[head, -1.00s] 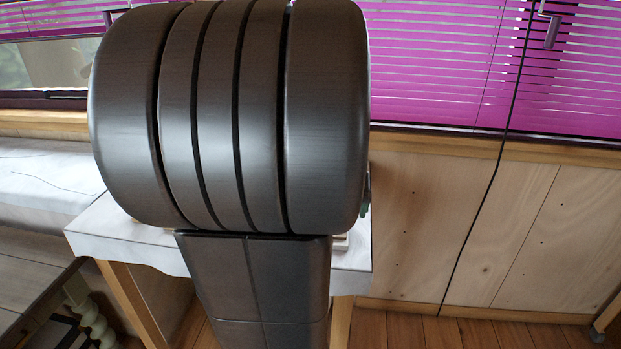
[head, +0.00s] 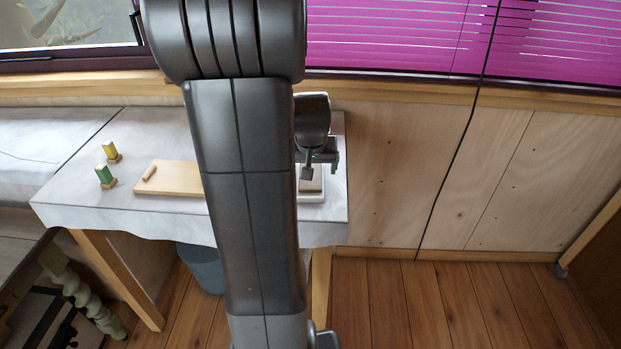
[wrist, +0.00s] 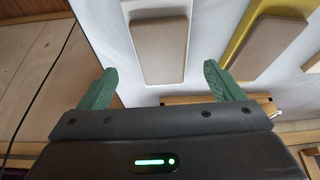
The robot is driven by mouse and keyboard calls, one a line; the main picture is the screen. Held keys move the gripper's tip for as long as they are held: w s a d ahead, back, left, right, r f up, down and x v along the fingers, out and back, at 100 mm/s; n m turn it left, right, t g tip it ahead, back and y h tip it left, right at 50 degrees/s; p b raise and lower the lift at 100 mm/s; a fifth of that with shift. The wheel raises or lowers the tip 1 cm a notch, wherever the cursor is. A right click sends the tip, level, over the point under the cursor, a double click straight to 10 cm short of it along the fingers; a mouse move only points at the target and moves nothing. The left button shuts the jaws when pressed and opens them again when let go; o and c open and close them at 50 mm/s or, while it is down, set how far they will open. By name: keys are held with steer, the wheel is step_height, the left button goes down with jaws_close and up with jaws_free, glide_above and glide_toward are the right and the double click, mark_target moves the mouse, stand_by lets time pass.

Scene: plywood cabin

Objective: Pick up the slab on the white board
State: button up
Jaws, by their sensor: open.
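The brownish slab (wrist: 160,42) lies on the white board (wrist: 165,76) in the upper middle of the wrist view. In the head view the slab (head: 311,181) and the white board (head: 312,198) show at the right end of the table, partly hidden by my arm. My gripper (wrist: 159,70) is open and empty, its green fingertips apart on either side of the white board's near end. In the head view my gripper (head: 320,164) is over that end of the table, close to the slab.
A similar slab (wrist: 268,45) lies on a yellow board (wrist: 238,70) to the right in the wrist view. My arm hides the table's middle.

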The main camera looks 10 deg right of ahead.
steer(key=shift+x, duration=2.2)
steer(key=shift+a, duration=0.15)
steer(key=shift+c, duration=0.2)
